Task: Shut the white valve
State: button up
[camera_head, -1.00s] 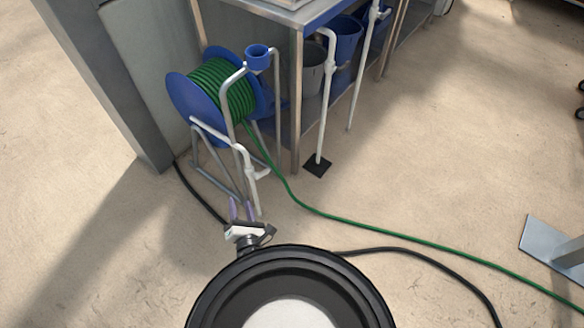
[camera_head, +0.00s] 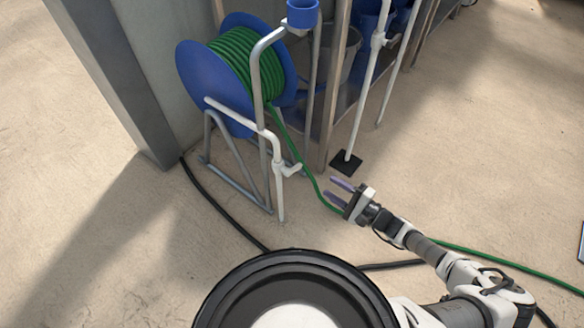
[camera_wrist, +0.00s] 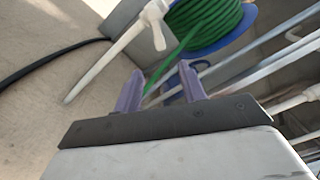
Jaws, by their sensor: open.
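A white valve (camera_head: 290,170) sits low on a thin white pipe (camera_head: 281,205) in front of the hose reel. Its short handle sticks out sideways to the right. The wrist view shows the valve (camera_wrist: 153,22) at the upper middle, its pipe slanting down to the left. My gripper (camera_head: 334,190) is open and empty. It is to the right of the valve and apart from it, its fingers pointing left. In the wrist view its two purple fingers (camera_wrist: 159,82) have nothing between them that they touch.
A blue reel (camera_head: 192,80) with green hose (camera_head: 240,55) stands behind the valve on a grey frame. Another white standpipe (camera_head: 363,100) rises from a black foot by the bench. A black cable (camera_head: 215,207) and the green hose cross the open floor.

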aim_at(301, 168)
jog(key=b+x, duration=0.2)
jog(key=x, duration=1.1)
jog(key=shift+w+a+b, duration=0.15)
jog(key=shift+a+b, duration=0.1)
jog(key=shift+b, duration=0.05)
